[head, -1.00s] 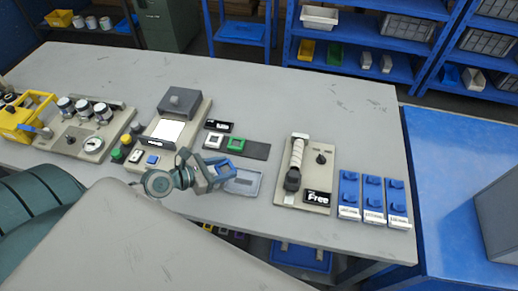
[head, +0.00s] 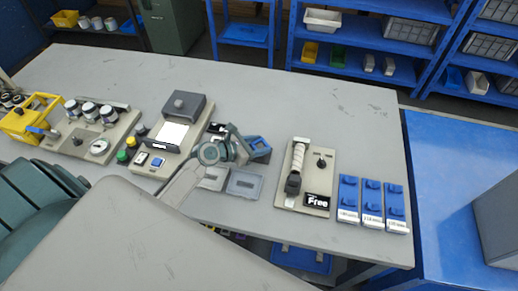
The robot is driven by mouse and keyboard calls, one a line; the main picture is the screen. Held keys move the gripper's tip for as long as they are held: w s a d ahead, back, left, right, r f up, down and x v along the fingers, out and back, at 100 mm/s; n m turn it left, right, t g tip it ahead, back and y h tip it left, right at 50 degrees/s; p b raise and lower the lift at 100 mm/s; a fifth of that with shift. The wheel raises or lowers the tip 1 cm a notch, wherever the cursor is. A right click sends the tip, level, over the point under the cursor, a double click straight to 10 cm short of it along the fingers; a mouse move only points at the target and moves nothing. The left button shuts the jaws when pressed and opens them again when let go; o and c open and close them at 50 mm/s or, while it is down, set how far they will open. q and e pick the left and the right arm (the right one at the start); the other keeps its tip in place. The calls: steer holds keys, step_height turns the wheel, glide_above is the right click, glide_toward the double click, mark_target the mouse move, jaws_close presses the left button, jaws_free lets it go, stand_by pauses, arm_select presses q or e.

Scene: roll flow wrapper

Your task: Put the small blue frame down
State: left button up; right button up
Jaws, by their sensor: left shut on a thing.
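My left gripper (head: 250,150) is over the middle of the table and shut on the small blue frame (head: 259,143), whose bright blue edge shows at the fingertips. The fingers partly cover the frame. The gripper is above the dark strip where the white and green frames lie, hiding most of it. I cannot tell whether the blue frame touches the strip. My right gripper is not in view.
Two shallow grey trays (head: 245,185) lie in front of the gripper. A beige panel (head: 321,165) with a wrapped handle and a "Free" sign stands to the right, beside several blue boxes (head: 371,195). A beige machine (head: 170,134) is to the left. The table's back is clear.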

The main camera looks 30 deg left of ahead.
arm_select(q)
steer(key=shift+w+f, duration=0.15)
steer(key=shift+f, duration=0.75)
steer(key=shift+w+f, duration=0.1)
steer(key=shift+f, duration=0.75)
steer(key=shift+f, duration=0.2)
steer(key=o, duration=0.9)
steer(key=shift+o, duration=0.2)
steer(key=shift+r, duration=0.1)
steer(key=shift+r, duration=0.1)
steer(key=b+v, duration=0.1)
steer(key=v, duration=1.1)
